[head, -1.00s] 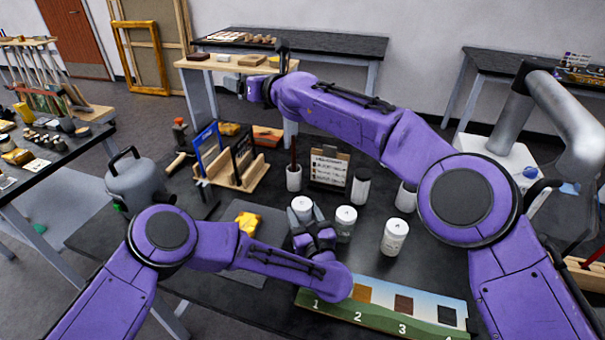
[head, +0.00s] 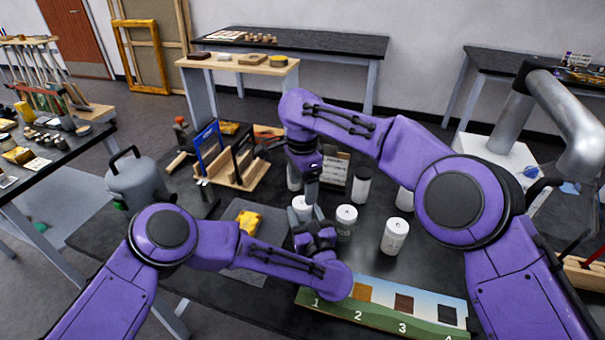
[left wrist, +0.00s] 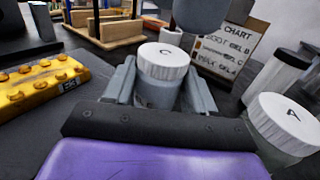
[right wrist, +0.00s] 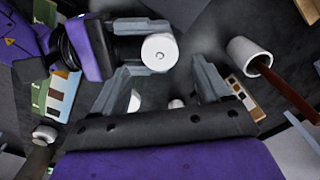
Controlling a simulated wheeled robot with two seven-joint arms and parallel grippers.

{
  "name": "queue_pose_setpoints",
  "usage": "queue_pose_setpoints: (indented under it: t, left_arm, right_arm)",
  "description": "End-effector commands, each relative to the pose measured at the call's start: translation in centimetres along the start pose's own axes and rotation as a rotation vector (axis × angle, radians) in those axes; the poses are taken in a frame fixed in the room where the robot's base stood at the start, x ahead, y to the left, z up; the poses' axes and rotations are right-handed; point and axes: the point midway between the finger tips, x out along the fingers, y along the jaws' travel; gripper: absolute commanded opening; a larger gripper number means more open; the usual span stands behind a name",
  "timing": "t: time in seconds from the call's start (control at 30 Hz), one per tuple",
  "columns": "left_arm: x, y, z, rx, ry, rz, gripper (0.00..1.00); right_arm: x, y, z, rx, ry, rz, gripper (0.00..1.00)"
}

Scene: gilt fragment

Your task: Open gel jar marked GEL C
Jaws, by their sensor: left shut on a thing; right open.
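The jar marked C (left wrist: 163,62) has a white ribbed lid and a grey, see-through body. It stands upright between the fingers of my left gripper (left wrist: 160,90), which is shut on its body below the lid. In the head view its lid (head: 302,204) is partly hidden by my arms. My right gripper (right wrist: 165,80) is open and empty, pointing down above and close to jar C. In the right wrist view the lid (right wrist: 160,50) lies just beyond my right fingertips, not between them. The lid appears seated on the jar.
A jar marked A (head: 346,217) stands right beside jar C. A chart card (left wrist: 228,48) and a white cup with a brush (right wrist: 250,57) are behind. A numbered board (head: 385,312) lies in front.

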Motion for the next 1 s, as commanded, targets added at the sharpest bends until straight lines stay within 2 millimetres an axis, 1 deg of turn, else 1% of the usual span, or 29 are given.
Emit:
queue_pose_setpoints:
  t: [0.03,0.1,0.23,0.37,0.57,0.67,0.7,0.73,0.77,0.83,0.87,0.9,0.93,1.0]
  left_arm:
    - [0.0,0.0,0.1,-0.001,-0.001,0.0,0.0]
    - [0.0,0.0,0.1,-0.001,-0.001,0.0,0.0]
    - [0.0,0.0,0.1,0.0,-0.001,0.0,0.0]
    - [0.0,0.0,0.1,0.0,-0.001,0.0,0.0]
    - [0.0,0.0,0.0,0.0,-0.001,0.0,0.0]
    - [0.0,0.0,0.0,0.0,-0.001,0.0,0.0]
    - [0.0,0.0,0.0,0.0,-0.001,0.0,0.0]
    - [0.0,0.0,0.0,0.0,-0.001,0.0,0.0]
    - [0.0,0.0,0.0,0.0,-0.001,0.0,0.0]
    - [0.0,0.0,0.0,0.0,-0.001,0.0,0.0]
    - [0.0,0.0,0.0,0.0,-0.001,-0.001,0.0]
    - [0.0,0.0,0.0,0.0,-0.001,-0.001,0.0]
    - [0.0,0.0,0.1,-0.001,-0.001,-0.001,0.0]
    - [0.0,0.0,0.1,-0.001,-0.001,-0.001,0.0]
  right_arm:
    - [1.1,0.1,0.0,0.0,-0.003,0.004,0.76]
    - [2.3,0.1,0.1,-0.001,-0.003,0.002,0.76]
    - [3.9,0.0,0.1,0.0,-0.004,0.0,0.76]
    - [4.6,0.0,0.1,0.0,-0.004,-0.001,0.76]
    - [4.7,0.0,0.1,0.0,-0.004,-0.002,0.76]
    - [4.7,0.0,0.1,0.0,-0.004,-0.002,0.47]
    - [4.7,0.0,0.1,0.0,-0.004,-0.002,0.34]
    - [4.6,-0.1,0.1,0.0,-0.004,-0.002,0.24]
    - [4.6,-0.1,0.1,0.0,-0.004,-0.002,0.19]
    - [4.6,-0.1,0.1,0.0,-0.004,-0.002,0.18]
    - [4.6,-0.1,0.1,0.0,-0.004,-0.002,0.58]
    - [4.6,-0.1,0.1,0.0,-0.004,-0.002,0.71]
    - [4.6,-0.1,0.1,0.0,-0.004,-0.003,0.8]
    - [4.6,-0.1,0.1,0.0,-0.004,-0.002,0.8]
